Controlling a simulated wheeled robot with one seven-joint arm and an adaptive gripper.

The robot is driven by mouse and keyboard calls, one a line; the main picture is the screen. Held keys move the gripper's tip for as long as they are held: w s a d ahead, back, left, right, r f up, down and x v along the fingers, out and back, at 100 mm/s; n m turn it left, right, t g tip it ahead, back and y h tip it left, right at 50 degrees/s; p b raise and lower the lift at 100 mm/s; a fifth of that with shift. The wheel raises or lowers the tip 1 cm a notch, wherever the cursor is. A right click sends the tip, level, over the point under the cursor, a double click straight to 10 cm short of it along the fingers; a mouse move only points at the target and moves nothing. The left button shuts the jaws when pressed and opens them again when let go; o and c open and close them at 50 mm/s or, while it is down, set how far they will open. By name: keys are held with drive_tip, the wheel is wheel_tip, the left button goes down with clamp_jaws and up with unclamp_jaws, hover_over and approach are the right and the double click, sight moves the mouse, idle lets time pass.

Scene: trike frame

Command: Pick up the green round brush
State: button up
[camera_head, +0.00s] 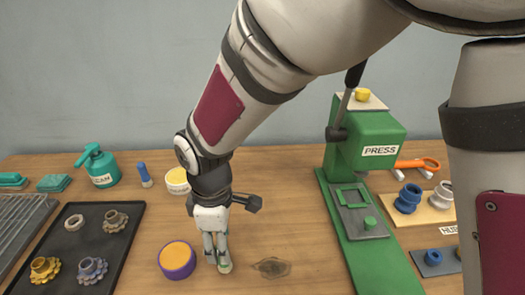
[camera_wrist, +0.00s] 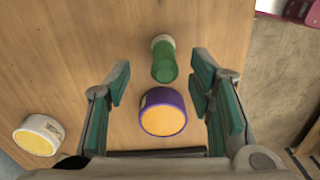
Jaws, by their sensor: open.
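The green round brush (camera_wrist: 164,66) shows in the wrist view as a green handle with a pale end. It appears to stand upright. My gripper (camera_wrist: 161,80) is open, with one finger to the left of the brush and one to the right, and clear space on both sides. In the head view my gripper (camera_head: 217,262) points down over the table and mostly hides the brush. Only a small pale-green bit (camera_head: 225,267) shows by the fingertips.
A purple tin with an orange top (camera_head: 177,260) stands close left of my gripper; in the wrist view it is just below the brush. A white-and-yellow tin (camera_head: 177,181) and blue brush (camera_head: 145,175) stand behind. A gear tray (camera_head: 75,260) is left, a green press (camera_head: 365,150) right.

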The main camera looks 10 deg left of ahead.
drive_tip(key=shift+s+f, duration=0.15)
drive_tip(key=shift+f, duration=1.4)
drive_tip(key=shift+s+f, duration=0.1)
drive_tip(key=shift+f, duration=1.45)
clamp_jaws()
